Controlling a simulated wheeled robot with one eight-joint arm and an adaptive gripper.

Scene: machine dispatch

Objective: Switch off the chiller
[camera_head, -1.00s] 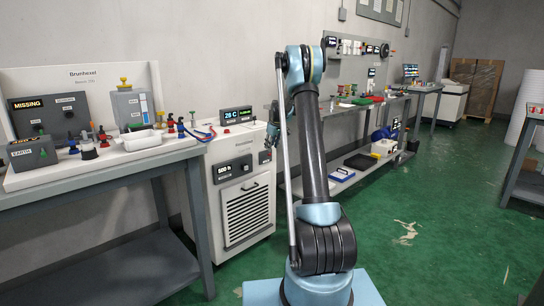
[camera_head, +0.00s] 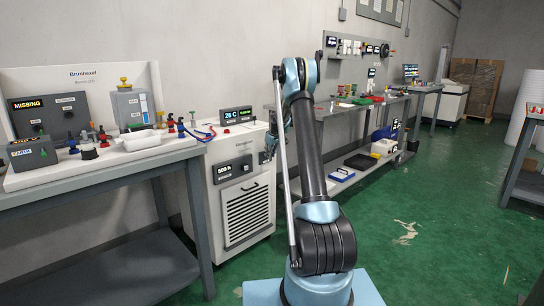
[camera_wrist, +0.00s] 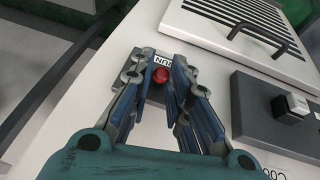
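The chiller (camera_head: 207,214) is a white cabinet with a front grille, a lit "500 h" panel and a lit "26 C" display (camera_head: 235,115) on top. In the wrist view its white panel (camera_wrist: 165,25) carries a round red knob (camera_wrist: 161,74) beside a small label that seems to read "RUN" upside down. My gripper (camera_wrist: 163,78) is open, its two fingers on either side of the red knob in that view. I cannot tell whether they touch it. In the head view my gripper (camera_head: 268,146) is small, partly hidden, at the chiller's right front edge.
A dark panel (camera_wrist: 255,110) with a light square knob lies right of my gripper, and the grille's handle (camera_wrist: 258,38) stands out above. A workbench (camera_head: 345,108) stands behind.

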